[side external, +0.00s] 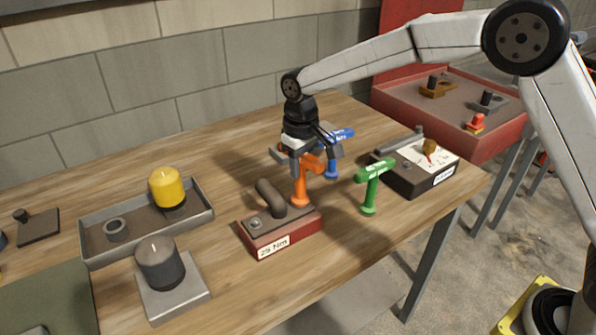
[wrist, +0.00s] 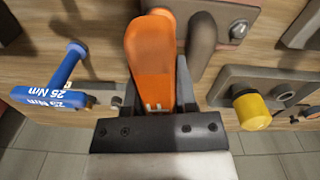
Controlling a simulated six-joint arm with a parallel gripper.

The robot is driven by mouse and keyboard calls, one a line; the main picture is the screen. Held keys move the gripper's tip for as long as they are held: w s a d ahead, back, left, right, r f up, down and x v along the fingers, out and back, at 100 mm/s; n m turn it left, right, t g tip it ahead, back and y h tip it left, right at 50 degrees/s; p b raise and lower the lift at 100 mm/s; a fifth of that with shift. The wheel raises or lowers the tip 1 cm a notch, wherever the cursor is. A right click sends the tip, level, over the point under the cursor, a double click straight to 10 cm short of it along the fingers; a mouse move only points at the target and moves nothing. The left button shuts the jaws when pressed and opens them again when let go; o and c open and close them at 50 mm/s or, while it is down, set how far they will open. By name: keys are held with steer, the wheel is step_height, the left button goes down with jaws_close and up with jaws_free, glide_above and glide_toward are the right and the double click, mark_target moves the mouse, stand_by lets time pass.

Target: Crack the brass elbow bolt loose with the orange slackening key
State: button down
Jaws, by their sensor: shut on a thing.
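The orange key (side external: 301,186) is upright between the fingers of my gripper (side external: 313,154), just behind the red block. My gripper is shut on its upper part. In the wrist view the orange key (wrist: 152,58) fills the space between the fingers (wrist: 158,92). Its foot looks at or close to the tabletop; I cannot tell if it touches. A dark brownish elbow pipe (side external: 270,196) rises from the red block (side external: 282,232) labelled 25 Nm. A small grey bolt head (side external: 255,223) sits beside the elbow; the bolt also shows in the wrist view (wrist: 238,30). The key is apart from this bolt.
A green key (side external: 371,186) and a blue key (side external: 333,160) stand nearby. A black block with a white dial (side external: 420,156) is to the right. A grey tray (side external: 95,251) with a yellow cylinder (side external: 167,187) and a dark cylinder (side external: 160,265) are left. The front-middle table is clear.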

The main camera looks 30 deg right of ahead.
steer(key=shift+f+n, duration=0.1)
steer(key=shift+n, duration=0.4)
steer(key=shift+d, duration=0.1)
steer(key=shift+r, duration=2.85)
